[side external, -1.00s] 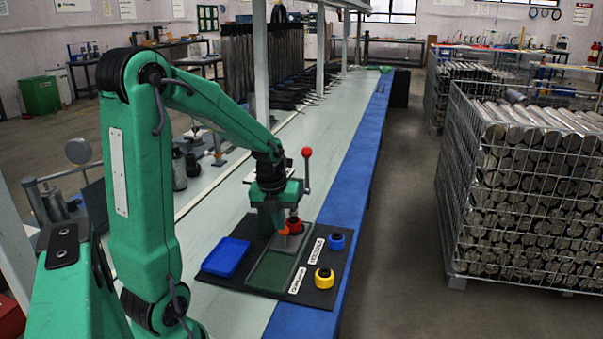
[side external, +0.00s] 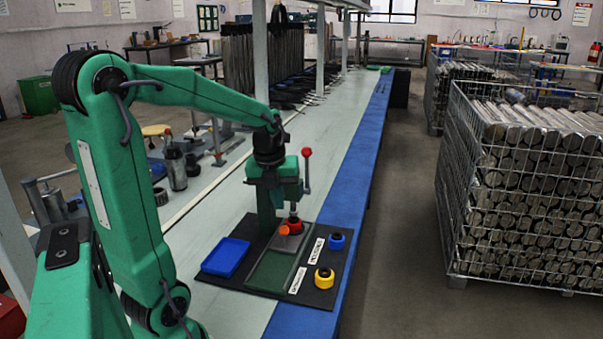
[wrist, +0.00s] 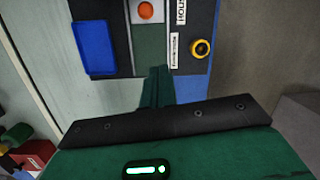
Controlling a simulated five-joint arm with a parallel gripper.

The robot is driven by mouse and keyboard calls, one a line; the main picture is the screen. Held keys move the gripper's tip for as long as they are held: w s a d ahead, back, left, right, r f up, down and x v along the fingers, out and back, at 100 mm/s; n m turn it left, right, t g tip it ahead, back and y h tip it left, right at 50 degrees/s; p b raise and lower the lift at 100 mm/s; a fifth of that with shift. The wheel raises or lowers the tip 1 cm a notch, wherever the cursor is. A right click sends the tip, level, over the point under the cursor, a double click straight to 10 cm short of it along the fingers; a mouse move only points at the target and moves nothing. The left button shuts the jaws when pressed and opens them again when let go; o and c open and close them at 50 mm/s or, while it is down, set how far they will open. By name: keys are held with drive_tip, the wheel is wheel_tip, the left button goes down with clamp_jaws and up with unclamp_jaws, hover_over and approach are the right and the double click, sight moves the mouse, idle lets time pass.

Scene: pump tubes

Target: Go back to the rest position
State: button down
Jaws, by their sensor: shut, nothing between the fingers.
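My gripper (wrist: 156,71) is shut and empty in the wrist view, its green fingers together above the near edge of the dark board. In the side view it hangs among the green parts of the press, and its tips are hard to make out. The press lever has a red ball (side external: 307,152). A red ring (side external: 295,226) sits below the press. An orange-topped piece (side external: 284,231) is on the grey plate just in front of it, and also shows in the wrist view (wrist: 145,10). My gripper is apart from that piece.
The dark board (side external: 317,297) carries an empty blue tray (side external: 225,257), a green pad (side external: 269,271), a blue ring (side external: 337,241) and a yellow ring (side external: 324,277). Bottles and tools stand at the left of the bench. A wire crate of metal tubes (side external: 530,190) stands right, across the aisle.

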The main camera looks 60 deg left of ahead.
drive_tip(key=s+d+r+n+t, duration=0.1)
drive_tip(key=s+d+r+n, duration=0.1)
drive_tip(key=d+n, duration=0.6)
drive_tip(key=s+d+r+n+t+h, duration=0.1)
drive_tip(key=s+d+r+n+t, duration=0.1)
drive_tip(key=s+d+n, duration=0.3)
drive_tip(key=d+n, duration=0.4)
drive_tip(key=n, duration=0.7)
drive_tip(key=shift+s+d+n+t, duration=0.25)
drive_tip(key=shift+s+n+t, duration=0.05)
drive_tip(key=shift+n, duration=0.1)
